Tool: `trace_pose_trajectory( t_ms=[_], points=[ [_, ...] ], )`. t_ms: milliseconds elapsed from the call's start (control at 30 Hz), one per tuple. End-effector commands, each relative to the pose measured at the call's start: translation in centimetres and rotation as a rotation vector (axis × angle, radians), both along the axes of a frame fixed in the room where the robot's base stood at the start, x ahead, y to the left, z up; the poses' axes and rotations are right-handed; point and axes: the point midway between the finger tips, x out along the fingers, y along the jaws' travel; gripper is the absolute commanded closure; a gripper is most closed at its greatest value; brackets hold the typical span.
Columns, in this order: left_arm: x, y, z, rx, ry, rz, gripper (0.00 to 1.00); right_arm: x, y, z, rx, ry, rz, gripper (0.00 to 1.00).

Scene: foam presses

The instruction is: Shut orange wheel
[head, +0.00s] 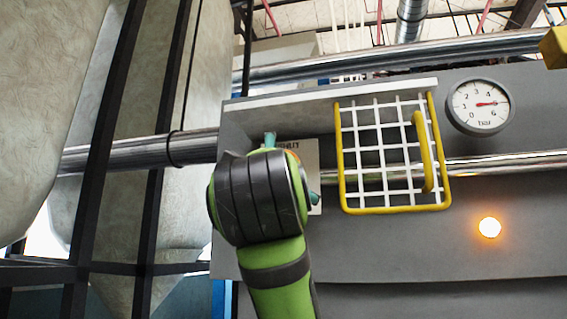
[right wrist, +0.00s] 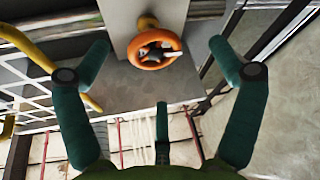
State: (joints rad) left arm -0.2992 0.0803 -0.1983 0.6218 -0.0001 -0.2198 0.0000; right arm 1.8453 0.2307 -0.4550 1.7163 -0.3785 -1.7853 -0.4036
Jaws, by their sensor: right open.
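The orange wheel (right wrist: 155,48) is a small ring with a hub, mounted on a yellow stem (right wrist: 147,22) in front of a grey plate. In the right wrist view my right gripper (right wrist: 159,44) is open, with teal fingers on either side of the wheel and clear gaps to both. A third, shorter teal finger points up from the bottom edge. No finger visibly touches the wheel. In the head view my green and black right arm hides nearly all of the wheel, and only teal finger ends (head: 270,139) show around the wrist. My left gripper is not in view.
A yellow-framed white mesh guard (head: 342,160) with a yellow handle (head: 424,150) is right of my wrist. A round gauge (head: 479,107) reads about 5 bar, above a glowing orange lamp (head: 490,227). A shiny pipe (head: 500,163) crosses the grey panel (head: 400,245).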

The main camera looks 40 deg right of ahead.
Motion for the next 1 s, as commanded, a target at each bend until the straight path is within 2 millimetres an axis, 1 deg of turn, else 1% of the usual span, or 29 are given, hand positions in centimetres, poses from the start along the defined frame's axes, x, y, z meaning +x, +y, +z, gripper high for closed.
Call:
trace_pose_trajectory(
  t_ms=[33, 133, 400, 500, 700, 933, 967, 1000],
  points=[
    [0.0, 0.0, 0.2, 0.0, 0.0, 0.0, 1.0, -0.8, -0.1, 0.8, 0.001, -0.012, -0.008, 0.07],
    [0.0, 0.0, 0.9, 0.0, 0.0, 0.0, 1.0, -0.9, -0.6, 1.6, 0.001, -0.019, -0.015, 0.07],
    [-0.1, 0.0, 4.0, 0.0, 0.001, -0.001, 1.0, 2.2, -2.9, 3.2, 0.001, -0.018, -0.016, 0.07],
    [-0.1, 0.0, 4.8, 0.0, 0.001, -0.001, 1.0, 3.1, -3.6, 3.4, 0.001, -0.019, -0.014, 0.07],
    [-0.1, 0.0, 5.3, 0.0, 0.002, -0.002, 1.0, 4.0, -4.2, 3.5, 0.002, -0.02, -0.011, 0.07],
    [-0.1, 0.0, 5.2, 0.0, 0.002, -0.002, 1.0, 4.0, -4.2, 3.4, 0.001, -0.021, -0.011, 0.07],
    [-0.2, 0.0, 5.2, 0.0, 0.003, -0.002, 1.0, 4.0, -4.2, 3.4, 0.0, -0.021, -0.01, 0.15],
    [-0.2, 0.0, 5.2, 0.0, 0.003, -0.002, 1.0, 4.0, -4.2, 3.4, 0.001, -0.021, -0.011, 0.31]
  ],
)
